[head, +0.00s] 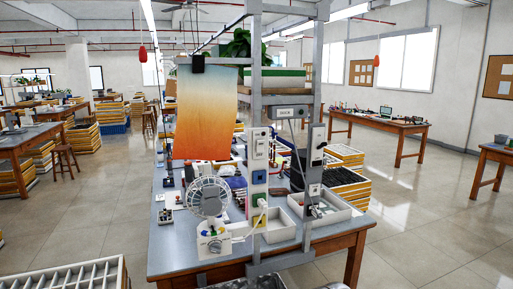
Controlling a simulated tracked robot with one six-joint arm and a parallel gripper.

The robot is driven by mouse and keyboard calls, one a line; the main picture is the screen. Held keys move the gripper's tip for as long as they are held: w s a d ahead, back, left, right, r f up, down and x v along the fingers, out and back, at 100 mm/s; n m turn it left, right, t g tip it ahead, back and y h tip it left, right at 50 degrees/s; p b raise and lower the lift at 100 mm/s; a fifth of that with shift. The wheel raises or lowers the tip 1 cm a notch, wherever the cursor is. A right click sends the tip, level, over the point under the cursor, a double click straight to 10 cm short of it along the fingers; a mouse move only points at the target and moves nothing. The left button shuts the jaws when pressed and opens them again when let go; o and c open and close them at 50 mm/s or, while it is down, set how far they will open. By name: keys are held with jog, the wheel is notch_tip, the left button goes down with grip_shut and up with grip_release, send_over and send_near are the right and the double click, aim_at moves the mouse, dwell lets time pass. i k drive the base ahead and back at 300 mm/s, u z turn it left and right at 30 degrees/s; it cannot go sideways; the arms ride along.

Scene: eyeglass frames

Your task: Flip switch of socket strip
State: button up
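Two grey upright posts rise from the front edge of a workbench, and each carries electrical fittings. A white socket strip (260,147) is on the left post, with a blue fitting (258,177) and a green one (259,200) below it. My gripper is not in view.
The workbench (185,262) holds a white fan (209,197) with a control base, a white tray (335,209) and small parts. An orange sheet (205,115) hangs left of the posts. A cable hangs between the posts. The floor (430,225) on the right is clear.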

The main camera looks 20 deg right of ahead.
aim_at(260, 145)
jog(key=k, duration=0.65)
jog(key=z, duration=0.2)
jog(key=i, duration=1.2)
jog(key=u, duration=0.7)
jog(key=i, duration=0.35)
jog(key=u, duration=0.25)
